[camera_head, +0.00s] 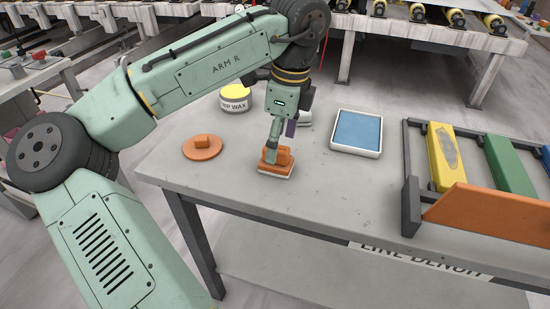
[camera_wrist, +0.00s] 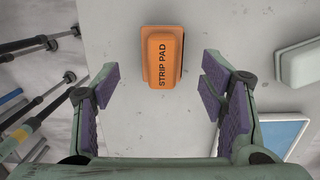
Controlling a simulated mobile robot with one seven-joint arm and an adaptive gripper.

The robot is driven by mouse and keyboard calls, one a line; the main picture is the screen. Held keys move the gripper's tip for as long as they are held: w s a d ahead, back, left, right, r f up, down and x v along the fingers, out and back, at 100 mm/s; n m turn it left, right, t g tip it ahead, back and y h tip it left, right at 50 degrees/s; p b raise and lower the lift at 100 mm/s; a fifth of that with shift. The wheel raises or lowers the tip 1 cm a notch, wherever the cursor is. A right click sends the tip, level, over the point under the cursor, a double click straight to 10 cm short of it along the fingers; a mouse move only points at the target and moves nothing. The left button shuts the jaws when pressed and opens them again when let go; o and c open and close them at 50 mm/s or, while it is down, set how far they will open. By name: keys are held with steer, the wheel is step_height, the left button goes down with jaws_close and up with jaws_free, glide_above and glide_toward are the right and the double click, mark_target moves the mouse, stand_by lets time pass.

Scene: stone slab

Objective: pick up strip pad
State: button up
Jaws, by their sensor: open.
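The strip pad (camera_wrist: 162,57) is an orange block with black "STRIP PAD" lettering, lying on the grey slab in the wrist view. In the head view the orange pad (camera_head: 278,163) shows near the slab's front edge, partly hidden behind my gripper. My gripper (camera_wrist: 163,84) is open, its purple-padded fingers apart to the left and right of the pad's near end. The pad shows between them, toward the top of the picture, and nothing is held. In the head view my gripper (camera_head: 274,140) points down at the pad; I cannot tell whether it touches.
On the slab (camera_head: 345,205) are a round orange pad (camera_head: 203,148), a yellow-lidded wax tub (camera_head: 235,98) and a blue-filled white tray (camera_head: 357,132). A pale block (camera_wrist: 301,64) lies right of the pad. A dark rack (camera_head: 412,165) with coloured bars stands at right.

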steer(key=shift+w+a+f+p, duration=0.15)
steer(key=shift+f+p, duration=0.2)
steer(key=shift+f, duration=0.95)
steer(key=shift+w+a+f+p, duration=0.1)
steer(key=shift+f+p, duration=0.2)
steer(key=shift+f, duration=1)
steer(key=c, duration=1.3)
steer(key=shift+r, duration=0.2)
steer(key=shift+r, duration=0.25)
steer(key=shift+s+r+b, duration=0.25)
steer(key=shift+r+b, duration=0.15)
steer(key=shift+r, duration=0.25)
steer(key=shift+s+r+b, duration=0.25)
steer(key=shift+r+b, duration=0.1)
steer(key=shift+r, duration=0.25)
steer(key=s+r+b, duration=0.1)
steer(key=s+b, duration=0.1)
steer(key=s, duration=1.3)
steer(key=shift+r+b, duration=0.3)
